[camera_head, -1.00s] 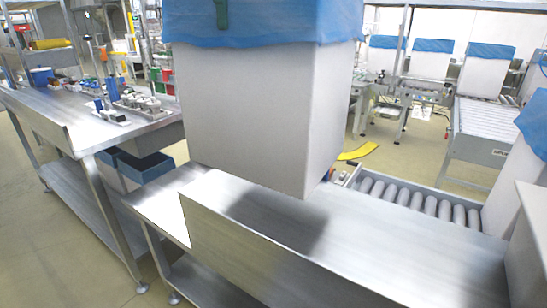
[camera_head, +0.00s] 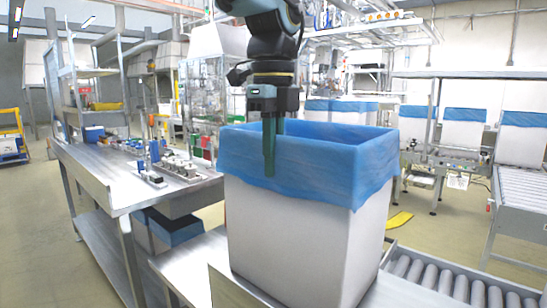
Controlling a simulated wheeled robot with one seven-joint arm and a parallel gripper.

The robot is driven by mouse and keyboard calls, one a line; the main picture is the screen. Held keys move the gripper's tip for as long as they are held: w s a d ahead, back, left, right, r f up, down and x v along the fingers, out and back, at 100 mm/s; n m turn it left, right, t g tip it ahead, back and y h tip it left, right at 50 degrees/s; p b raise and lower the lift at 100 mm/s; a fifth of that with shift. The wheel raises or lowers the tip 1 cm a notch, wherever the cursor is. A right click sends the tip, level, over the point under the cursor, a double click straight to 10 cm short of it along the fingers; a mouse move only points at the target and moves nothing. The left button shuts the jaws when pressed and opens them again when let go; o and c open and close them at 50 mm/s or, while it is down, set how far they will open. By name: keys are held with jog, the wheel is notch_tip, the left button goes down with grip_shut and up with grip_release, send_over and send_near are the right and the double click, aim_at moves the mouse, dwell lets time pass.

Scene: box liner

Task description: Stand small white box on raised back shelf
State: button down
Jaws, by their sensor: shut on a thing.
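A white box (camera_head: 290,240) with a blue liner (camera_head: 300,170) folded over its rim stands upright in the middle of the head view. My gripper (camera_head: 272,150) points down at its near left rim. Its green fingers are shut on the wall and liner, one finger outside and one behind the rim. The box is over the raised metal shelf (camera_head: 400,288).
A steel workbench (camera_head: 95,165) with small parts stands at left. Blue-rimmed boxes (camera_head: 165,228) sit below it. A roller conveyor (camera_head: 450,280) runs at right. More blue-lined boxes (camera_head: 463,128) stand in the background.

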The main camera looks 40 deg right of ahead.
jog(key=shift+f, duration=0.1)
jog(key=c, duration=1)
grip_release()
notch_tip(320, 180, up, 12)
jog(key=shift+r, duration=0.15)
